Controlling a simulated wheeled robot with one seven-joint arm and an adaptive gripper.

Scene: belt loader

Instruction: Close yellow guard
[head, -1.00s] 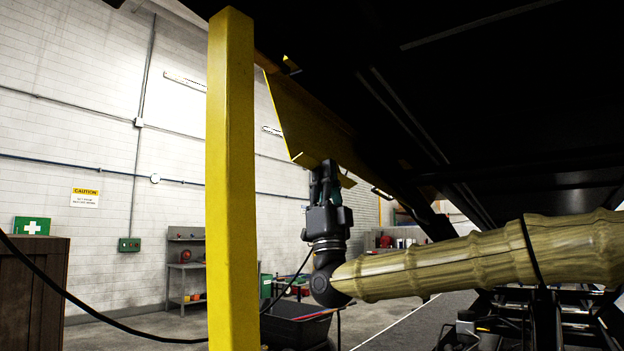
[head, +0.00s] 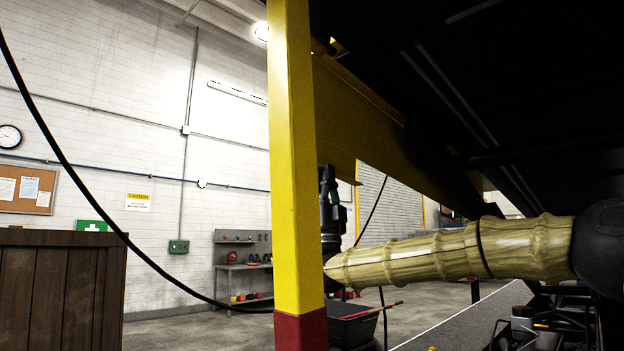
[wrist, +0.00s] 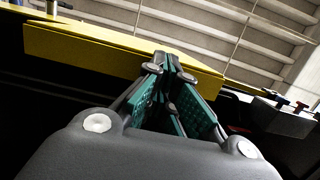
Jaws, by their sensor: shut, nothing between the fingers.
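The yellow guard (head: 342,115) is a long panel hanging under the dark underside of the loader in the head view. Its left end is hidden behind a yellow post. In the wrist view the guard (wrist: 110,50) crosses the upper part as a tilted yellow panel. My gripper (head: 328,178) is upright at the guard's lower edge in the head view, partly hidden behind the post. In the wrist view my gripper (wrist: 170,62) has its green-padded fingers together and empty, tips overlapping the guard's face. I cannot tell whether they touch it.
A yellow post (head: 293,150) with a red base stands close in front. A brown crate (head: 60,290) is at left, and a black cable hangs across. A workbench (head: 243,275) and a black bin (head: 355,325) stand behind. Open floor shows between them.

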